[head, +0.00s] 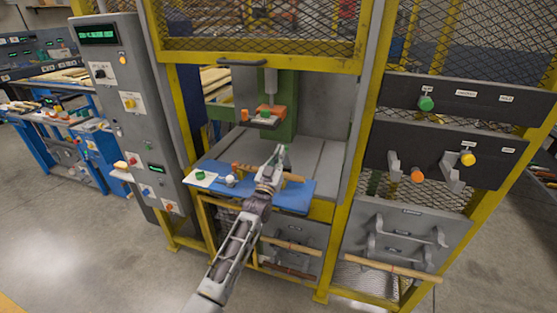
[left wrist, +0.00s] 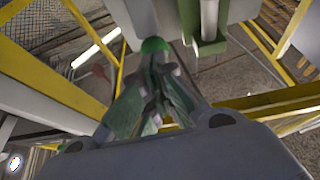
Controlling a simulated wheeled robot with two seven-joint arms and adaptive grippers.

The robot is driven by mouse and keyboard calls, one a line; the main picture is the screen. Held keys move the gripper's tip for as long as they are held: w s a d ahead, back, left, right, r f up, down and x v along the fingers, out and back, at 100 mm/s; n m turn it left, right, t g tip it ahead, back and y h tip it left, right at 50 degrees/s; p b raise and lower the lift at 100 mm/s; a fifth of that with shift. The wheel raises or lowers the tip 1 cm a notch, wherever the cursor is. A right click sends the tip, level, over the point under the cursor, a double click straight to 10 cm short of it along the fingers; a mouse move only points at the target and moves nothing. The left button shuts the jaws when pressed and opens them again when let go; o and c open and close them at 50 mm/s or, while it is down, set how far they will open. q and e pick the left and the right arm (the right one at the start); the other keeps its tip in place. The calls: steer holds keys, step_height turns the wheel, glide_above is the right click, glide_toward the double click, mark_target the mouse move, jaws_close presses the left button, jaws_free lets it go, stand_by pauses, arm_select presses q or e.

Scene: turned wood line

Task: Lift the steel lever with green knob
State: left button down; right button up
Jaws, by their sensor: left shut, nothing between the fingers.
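A green knob (head: 427,103) sticks out from the upper dark panel at the right in the head view. Its steel lever is hard to make out there. My left gripper (head: 281,151) is shut and empty, well left of that knob, in front of the press opening. In the left wrist view my closed fingers (left wrist: 158,78) point at a round green thing (left wrist: 154,45) just beyond their tips. I cannot tell whether they touch it, or whether it is the same knob. My right gripper does not show.
A yellow knob (head: 467,159) and an orange knob (head: 417,175) stick out from the lower dark panel. A blue tray (head: 296,204) lies below my gripper. Yellow posts and a mesh guard (head: 262,27) frame the press. A grey control cabinet (head: 140,118) stands at the left.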

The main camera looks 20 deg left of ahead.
arm_select(q)
steer(key=shift+r+x, duration=0.2)
steer(key=shift+x, duration=0.9)
steer(key=shift+r+x, duration=0.25)
steer(key=shift+x, duration=0.85)
steer(key=shift+a, duration=0.1)
steer(key=v, duration=1.2)
steer(key=shift+s+f, duration=0.1)
